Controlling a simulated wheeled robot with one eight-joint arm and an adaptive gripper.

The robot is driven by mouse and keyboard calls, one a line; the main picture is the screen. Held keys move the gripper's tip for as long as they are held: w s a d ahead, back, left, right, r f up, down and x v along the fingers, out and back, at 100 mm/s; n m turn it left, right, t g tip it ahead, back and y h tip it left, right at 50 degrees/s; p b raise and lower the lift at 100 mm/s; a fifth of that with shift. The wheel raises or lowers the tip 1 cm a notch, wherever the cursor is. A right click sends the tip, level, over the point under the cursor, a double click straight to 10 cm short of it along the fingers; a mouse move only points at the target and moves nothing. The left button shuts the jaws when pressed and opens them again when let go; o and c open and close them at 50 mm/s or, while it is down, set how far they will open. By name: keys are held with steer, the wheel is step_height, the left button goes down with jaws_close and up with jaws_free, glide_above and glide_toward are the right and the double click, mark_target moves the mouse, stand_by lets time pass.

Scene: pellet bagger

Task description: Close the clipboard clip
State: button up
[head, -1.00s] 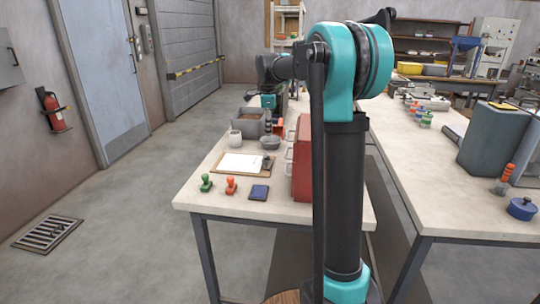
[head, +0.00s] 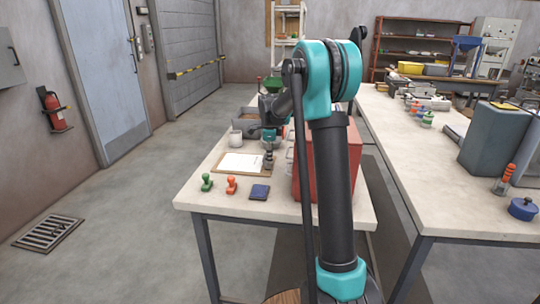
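The clipboard (head: 222,170) lies on the near end of the left table, with white paper (head: 240,162) on its brown board. My gripper (head: 268,165) points down at the clipboard's right end. It covers the place where the dark clip showed a second ago, so the clip is mostly hidden. The gripper is small in this view; I cannot tell whether its fingers are apart or whether they touch the clip.
A green stamp (head: 207,182), an orange stamp (head: 231,185) and a dark blue pad (head: 260,192) lie in front of the clipboard. A white mug (head: 236,138) stands behind it. A red cabinet (head: 336,185) stands right, partly behind my arm.

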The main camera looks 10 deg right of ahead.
steer(key=shift+c, duration=0.6)
jaws_close()
